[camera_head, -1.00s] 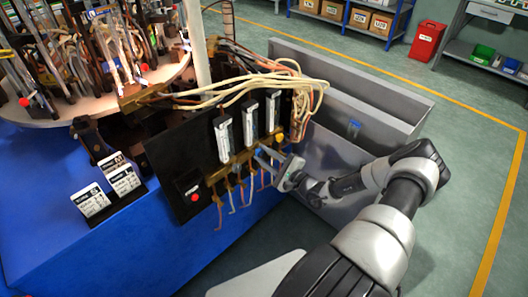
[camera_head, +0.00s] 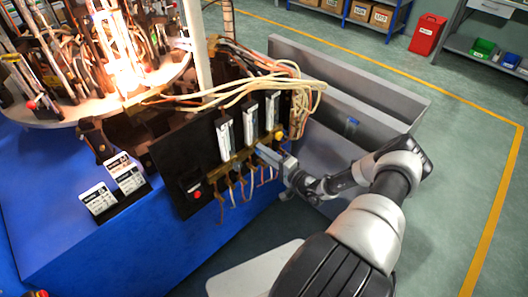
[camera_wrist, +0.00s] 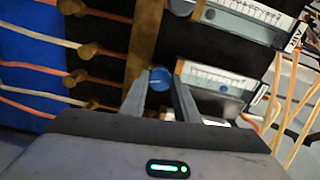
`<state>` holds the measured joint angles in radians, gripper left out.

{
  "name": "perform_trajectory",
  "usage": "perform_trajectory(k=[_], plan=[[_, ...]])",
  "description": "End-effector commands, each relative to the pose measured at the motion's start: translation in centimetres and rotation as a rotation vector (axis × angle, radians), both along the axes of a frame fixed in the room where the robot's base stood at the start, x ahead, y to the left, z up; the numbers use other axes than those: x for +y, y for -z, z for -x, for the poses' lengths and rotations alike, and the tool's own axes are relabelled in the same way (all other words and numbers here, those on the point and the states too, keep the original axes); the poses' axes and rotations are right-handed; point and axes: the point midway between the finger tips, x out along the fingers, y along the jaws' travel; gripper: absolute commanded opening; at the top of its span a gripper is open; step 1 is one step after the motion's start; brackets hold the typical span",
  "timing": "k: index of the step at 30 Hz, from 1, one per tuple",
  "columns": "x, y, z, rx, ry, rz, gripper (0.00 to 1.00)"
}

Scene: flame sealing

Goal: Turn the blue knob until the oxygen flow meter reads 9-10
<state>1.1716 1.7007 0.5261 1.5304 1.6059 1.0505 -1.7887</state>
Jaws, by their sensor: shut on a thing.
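The round blue knob (camera_wrist: 160,80) sits on a brass manifold strip (camera_wrist: 143,45). My gripper (camera_wrist: 158,90) has one finger on each side of the knob and is shut on it. In the head view my gripper (camera_head: 264,152) reaches the panel from the right and hides the knob. Three upright flow meters (camera_head: 250,124) stand on the black panel (camera_head: 172,158). In the wrist view the meter closest to the knob (camera_wrist: 220,80) shows a pale scale; its reading is too small to tell. Another meter (camera_wrist: 250,14) beside it bears an AIR label.
A yellow knob (camera_head: 279,135) and a red button (camera_head: 197,195) are on the panel. Thin hoses (camera_head: 250,187) hang below it, and cream hoses (camera_head: 260,84) cross behind. A bright flame (camera_head: 125,70) burns at the round table. A grey metal trough (camera_head: 365,105) stands behind my arm.

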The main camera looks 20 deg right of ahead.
Motion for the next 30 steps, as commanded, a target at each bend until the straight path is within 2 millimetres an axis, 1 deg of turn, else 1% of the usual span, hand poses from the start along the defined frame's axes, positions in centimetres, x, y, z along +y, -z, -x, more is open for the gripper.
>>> perform_trajectory(k=[7, 20, 21, 24, 30], plan=[[0.00, 0.02, 0.04, -0.019, -0.001, 0.057, 0.05], [0.00, 0.06, 0.04, -0.023, -0.001, 0.066, 0.05], [0.00, 0.05, 0.04, -0.023, -0.001, 0.066, 0.29], [0.00, 0.05, 0.04, -0.023, -0.001, 0.066, 0.46], [0.00, 0.02, 0.01, -0.023, 0.000, 0.065, 0.46]])
